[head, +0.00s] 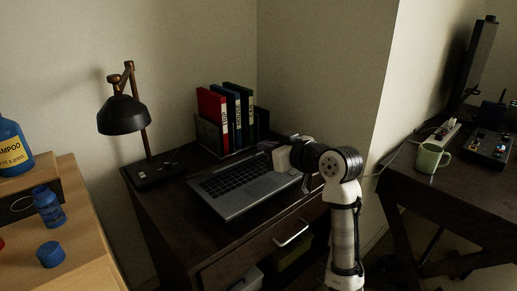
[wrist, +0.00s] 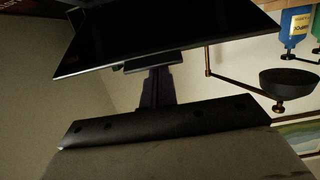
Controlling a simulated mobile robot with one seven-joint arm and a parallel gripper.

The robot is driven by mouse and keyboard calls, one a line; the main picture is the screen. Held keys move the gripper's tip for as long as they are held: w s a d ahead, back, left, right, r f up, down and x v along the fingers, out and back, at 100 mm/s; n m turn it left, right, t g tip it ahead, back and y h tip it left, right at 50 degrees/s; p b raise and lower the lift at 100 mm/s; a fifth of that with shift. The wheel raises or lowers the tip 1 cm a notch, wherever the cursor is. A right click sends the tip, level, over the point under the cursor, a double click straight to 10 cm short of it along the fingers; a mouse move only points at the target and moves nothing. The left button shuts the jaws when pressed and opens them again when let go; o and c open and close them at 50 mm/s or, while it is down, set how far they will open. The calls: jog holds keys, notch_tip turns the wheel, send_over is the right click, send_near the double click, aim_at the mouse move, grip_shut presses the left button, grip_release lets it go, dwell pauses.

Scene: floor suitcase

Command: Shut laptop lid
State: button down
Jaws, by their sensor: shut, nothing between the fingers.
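The open laptop (head: 245,190) lies on the dark desk in the head view, its black keyboard and grey palm rest facing up. I cannot make out its lid clearly there. My gripper (head: 270,146) is over the laptop's far right side, partly hidden by my wrist. In the wrist view, which looks upside down, my gripper (wrist: 154,65) is shut and empty. Its fingertips are at the edge of a dark, thin panel (wrist: 165,35) that looks like the laptop's lid. I cannot tell whether they touch.
A black lamp (head: 124,115) stands left of the laptop and upright binders (head: 225,120) stand behind it. The desk (head: 225,246) has a drawer below. A wooden surface with blue bottles (head: 48,207) is at left. A second desk with a green mug (head: 431,158) is at right.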

jog(key=s+d+f+t+y+b, duration=0.1)
jog(key=f+b, duration=0.2)
jog(key=b, duration=0.1)
jog(key=s+d+f+t+y+b, duration=0.1)
jog(key=f+b, duration=0.3)
jog(key=s+d+f+t+y+b, duration=0.1)
jog(key=f+b, duration=0.3)
jog(key=b, duration=0.1)
jog(key=shift+f+t+y, duration=0.2)
jog(key=shift+t+y, duration=0.2)
notch_tip(320, 180, down, 2)
jog(key=b, duration=0.2)
jog(key=shift+s+d+f+b, duration=0.1)
jog(key=shift+s+b, duration=0.05)
jog(key=shift+b, duration=0.25)
jog(key=shift+f, duration=0.2)
